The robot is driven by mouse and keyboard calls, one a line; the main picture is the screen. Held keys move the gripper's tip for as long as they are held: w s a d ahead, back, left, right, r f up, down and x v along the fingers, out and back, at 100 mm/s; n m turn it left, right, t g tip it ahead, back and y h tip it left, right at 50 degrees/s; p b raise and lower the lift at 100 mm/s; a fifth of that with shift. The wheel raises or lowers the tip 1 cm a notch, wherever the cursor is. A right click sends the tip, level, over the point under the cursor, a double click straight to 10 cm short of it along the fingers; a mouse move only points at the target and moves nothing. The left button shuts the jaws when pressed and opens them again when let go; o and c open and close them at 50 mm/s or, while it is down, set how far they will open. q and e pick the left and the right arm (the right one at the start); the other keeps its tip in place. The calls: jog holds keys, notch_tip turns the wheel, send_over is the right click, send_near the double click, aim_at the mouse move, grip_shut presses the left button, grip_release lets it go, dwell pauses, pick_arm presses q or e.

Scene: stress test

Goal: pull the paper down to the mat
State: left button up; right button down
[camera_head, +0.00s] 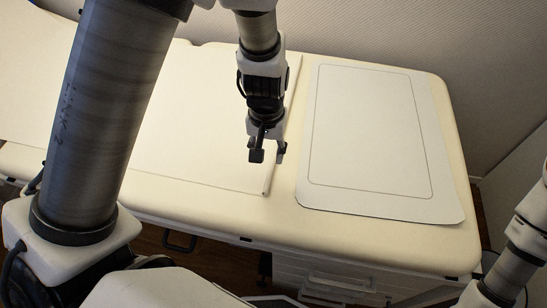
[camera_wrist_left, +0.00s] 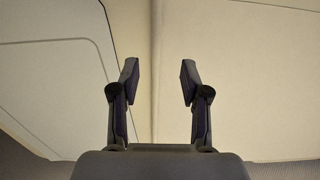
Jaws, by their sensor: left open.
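The white paper (camera_head: 205,125) lies along the left part of the cream padded table, its end edge running near the table's middle. The pale mat (camera_head: 370,130), with a thin rounded outline drawn on it, lies flat on the right. A bare strip of table separates them. My left gripper (camera_head: 267,155) is open and empty above the paper's end edge. In the left wrist view the open fingers (camera_wrist_left: 160,82) straddle that edge, with the paper (camera_wrist_left: 235,70) on the right and the mat (camera_wrist_left: 50,85) on the left. Contact with the paper cannot be told. My right gripper is out of view.
The padded table (camera_head: 400,245) has rounded corners and stands against a textured wall (camera_head: 400,30). White drawers (camera_head: 335,285) stand under its front edge. My left arm hides part of the paper. The mat's top is clear.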

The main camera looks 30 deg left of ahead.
aim_at(269, 172)
pick_arm(q)
jog(key=shift+s+d+f+b, duration=0.2)
jog(key=shift+s+f, duration=0.05)
jog(key=shift+f, duration=0.25)
jog(key=shift+s+d+f+b, duration=0.15)
jog(key=shift+s+f, duration=0.05)
jog(key=shift+f, duration=0.3)
jog(key=f, duration=0.1)
jog(key=f+b, duration=0.1)
jog(key=f, duration=0.3)
jog(key=shift+w+a, duration=0.25)
jog(key=shift+w, duration=0.15)
jog(key=shift+f, duration=0.2)
jog(key=shift+s+d, duration=0.1)
jog(key=shift+s, duration=0.05)
grip_shut()
